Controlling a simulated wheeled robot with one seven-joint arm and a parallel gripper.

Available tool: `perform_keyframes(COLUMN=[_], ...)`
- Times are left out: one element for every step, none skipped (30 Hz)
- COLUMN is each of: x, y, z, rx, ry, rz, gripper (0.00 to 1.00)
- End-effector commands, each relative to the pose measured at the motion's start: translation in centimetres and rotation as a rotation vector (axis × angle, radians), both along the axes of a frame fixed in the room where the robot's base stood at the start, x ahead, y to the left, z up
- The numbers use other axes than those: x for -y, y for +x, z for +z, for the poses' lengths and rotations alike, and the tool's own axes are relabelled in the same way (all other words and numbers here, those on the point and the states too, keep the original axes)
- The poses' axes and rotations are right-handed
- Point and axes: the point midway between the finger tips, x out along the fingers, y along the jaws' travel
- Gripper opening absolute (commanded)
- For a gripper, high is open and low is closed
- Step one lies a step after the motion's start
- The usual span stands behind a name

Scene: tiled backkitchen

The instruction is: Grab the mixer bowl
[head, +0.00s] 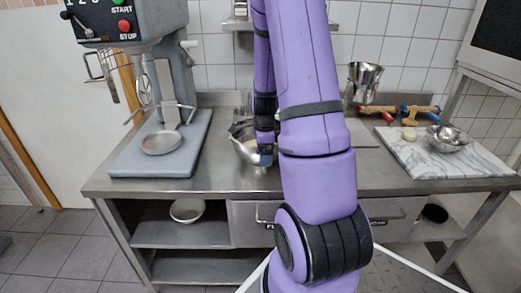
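A shiny metal bowl (246,148), which looks like the mixer bowl, is on the steel worktable in the head view. It is left of the middle and partly hidden behind my arm. It looks tilted. My gripper (264,157) points down at the bowl's right side, at or over its rim. I cannot tell whether it touches the bowl or whether its fingers are open or shut. The grey stand mixer (131,25) stands at the left of the table, with a round metal piece (161,142) on its base.
A marble board (430,167) at the right carries a small metal bowl (446,139) and a pale round lump. Rolling pins (400,110) lie behind it. Another bowl (187,210) sits on the shelf below. The table between mixer and bowl is clear.

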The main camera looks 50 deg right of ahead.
Motion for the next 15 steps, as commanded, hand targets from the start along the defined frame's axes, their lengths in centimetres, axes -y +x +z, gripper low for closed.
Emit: perform_keyframes(x=[0.1,0.0,0.0,0.0,0.0,0.0,0.0,0.0,0.0,0.0,0.0,0.0,0.0,0.0,0.0], y=[-0.1,-0.1,0.0,0.0,0.0,0.0,0.0,0.0,0.0,0.0,0.0,0.0,0.0,0.0,0.0], z=[-0.8,-1.2,-1.6,-1.8,-2.1,-2.3,-2.4,-2.5,-2.6,-2.6,-2.6,-2.6,-2.6,-2.6,-2.6], rx=[-0.001,-0.003,-0.002,-0.001,-0.001,-0.001,-0.001,0.000,0.001,0.001,0.001,0.001,0.001,0.001,0.001], ry=[0.001,0.001,0.001,0.001,0.001,0.001,0.001,0.000,-0.001,-0.001,-0.001,-0.001,-0.001,-0.001,-0.001], rz=[-0.001,-0.001,0.000,0.000,0.000,-0.001,-0.001,-0.001,-0.001,0.000,0.000,0.000,0.000,0.000,0.000], gripper=[0.97,0.97,0.97,0.97,0.97,0.97,0.97,0.97,0.97,0.97,0.97,0.97,0.97,0.97,0.95])
